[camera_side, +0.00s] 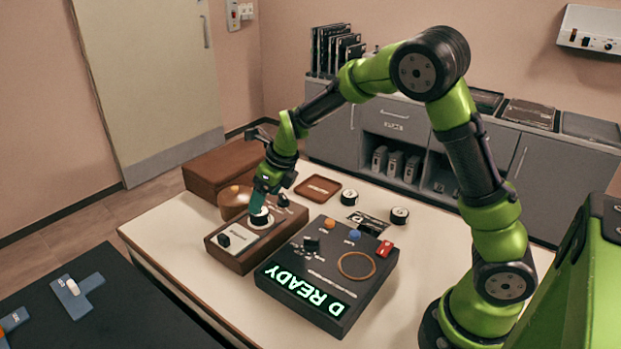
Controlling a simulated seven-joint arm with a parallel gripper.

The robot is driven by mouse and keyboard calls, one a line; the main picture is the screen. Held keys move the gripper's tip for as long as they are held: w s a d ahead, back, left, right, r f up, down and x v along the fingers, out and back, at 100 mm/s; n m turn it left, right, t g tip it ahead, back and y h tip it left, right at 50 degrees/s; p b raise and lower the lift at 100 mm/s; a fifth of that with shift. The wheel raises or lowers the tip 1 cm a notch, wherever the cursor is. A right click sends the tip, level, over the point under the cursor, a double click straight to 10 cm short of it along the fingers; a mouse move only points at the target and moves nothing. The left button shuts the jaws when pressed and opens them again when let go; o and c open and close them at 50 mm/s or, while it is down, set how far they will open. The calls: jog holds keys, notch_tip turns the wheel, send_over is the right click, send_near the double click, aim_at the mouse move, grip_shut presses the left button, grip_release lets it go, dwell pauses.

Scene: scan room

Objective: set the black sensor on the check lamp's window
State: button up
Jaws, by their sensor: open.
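My gripper (259,207) points down at a wooden-sided box (238,259) with a pale top panel; its jaws are open. Just below the fingertips is a round pale disc with a dark rim (262,218), partly covered by the gripper. I cannot tell whether the fingers touch it, or whether it is the check lamp's window. A small black block (224,240), possibly the black sensor, sits on the left part of the panel. Another dark block (311,243) sits on the black console. I cannot tell for certain which is the sensor.
The black console (287,310) reads "D READY" and bears a tan ring (356,265), coloured knobs and a red block (384,249). Behind are a brown tray (317,188), two black-sided round pieces (349,197) (399,215), a brown case (225,170) and a copper-coloured round object (232,200).

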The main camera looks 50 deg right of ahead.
jog(key=s+a+r+n+t+y, duration=0.1)
jog(key=s+a+r+n+y, duration=0.1)
jog(key=s+r+n, duration=1.15)
jog(key=s+a+n+t, duration=0.1)
jog(key=s+a+n, duration=0.1)
jog(key=s+n, duration=0.9)
jog(key=n, duration=0.5)
jog(key=shift+s+t+h, duration=0.3)
jog(key=shift+h, duration=0.1)
jog(key=shift+a+r, duration=0.1)
jog(key=shift+r, duration=0.05)
jog(key=shift+c, duration=0.4)
